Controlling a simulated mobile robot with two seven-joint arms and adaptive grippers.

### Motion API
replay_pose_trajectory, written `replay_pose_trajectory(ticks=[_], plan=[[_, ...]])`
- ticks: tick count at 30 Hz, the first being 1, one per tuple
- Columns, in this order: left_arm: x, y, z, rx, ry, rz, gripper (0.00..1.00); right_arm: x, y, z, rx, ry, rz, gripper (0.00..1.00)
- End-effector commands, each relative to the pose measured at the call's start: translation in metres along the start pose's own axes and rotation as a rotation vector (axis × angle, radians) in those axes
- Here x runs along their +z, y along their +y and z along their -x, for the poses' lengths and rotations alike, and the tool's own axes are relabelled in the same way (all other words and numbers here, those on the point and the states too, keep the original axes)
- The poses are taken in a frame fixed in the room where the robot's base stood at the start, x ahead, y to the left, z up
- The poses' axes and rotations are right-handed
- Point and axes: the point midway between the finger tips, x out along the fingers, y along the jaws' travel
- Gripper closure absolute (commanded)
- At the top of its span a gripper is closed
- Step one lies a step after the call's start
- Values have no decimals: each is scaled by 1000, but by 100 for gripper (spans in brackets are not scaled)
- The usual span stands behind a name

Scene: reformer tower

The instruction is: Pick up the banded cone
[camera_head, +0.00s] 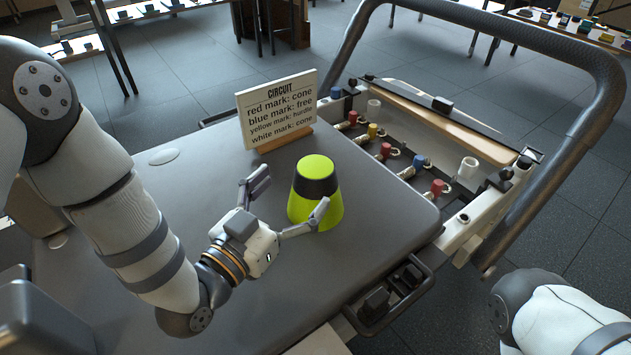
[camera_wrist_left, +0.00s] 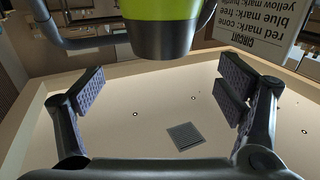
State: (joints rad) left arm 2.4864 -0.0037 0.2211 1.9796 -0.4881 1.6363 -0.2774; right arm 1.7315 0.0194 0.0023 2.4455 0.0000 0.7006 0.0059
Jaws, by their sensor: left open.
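The banded cone (camera_head: 315,186), yellow-green with a wide black band below its top, stands upright on the grey padded top (camera_head: 200,178). My left gripper (camera_head: 291,190) is open and empty, its fingers pointing toward the cone. In the head view one finger overlaps the cone's lower front and the other is to its left. In the left wrist view the cone (camera_wrist_left: 166,35) is at the top centre, beyond the open fingers (camera_wrist_left: 163,88). I cannot tell whether a finger touches it. My right gripper is out of view.
A sign (camera_head: 279,108) headed CIRCUIT stands behind the cone on a wooden base. To the right are coloured spring fittings (camera_head: 386,151), a metal frame and a black curved rail (camera_head: 590,75).

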Motion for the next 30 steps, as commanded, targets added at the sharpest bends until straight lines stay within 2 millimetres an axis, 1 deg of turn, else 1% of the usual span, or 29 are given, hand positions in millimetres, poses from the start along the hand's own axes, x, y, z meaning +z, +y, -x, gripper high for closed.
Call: replay_pose_trajectory(ticks=[1,7,10,12,15,21,23,24,26,27,28,29,30], plan=[[4,0,-10,0,0,1,13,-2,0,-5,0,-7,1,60],[5,-1,-38,0,-2,1,13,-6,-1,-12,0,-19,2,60],[9,-2,-58,-1,-3,2,13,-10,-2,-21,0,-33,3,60],[8,-2,-70,0,-3,0,13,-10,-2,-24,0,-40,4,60],[6,-2,-79,-1,-4,1,13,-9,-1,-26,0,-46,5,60],[4,-2,-80,-1,-5,1,13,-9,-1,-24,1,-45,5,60],[4,-2,-80,-1,-5,1,27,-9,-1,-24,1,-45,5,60],[4,-2,-80,-1,-5,1,36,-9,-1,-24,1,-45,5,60],[4,-2,-80,-1,-5,1,49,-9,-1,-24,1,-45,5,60],[4,-2,-79,-1,-5,1,58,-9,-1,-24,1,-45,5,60],[4,-2,-79,-1,-5,1,65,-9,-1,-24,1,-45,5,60],[4,-2,-79,-1,-5,1,71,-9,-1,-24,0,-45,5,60],[4,-2,-79,-1,-5,1,71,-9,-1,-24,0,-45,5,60]])
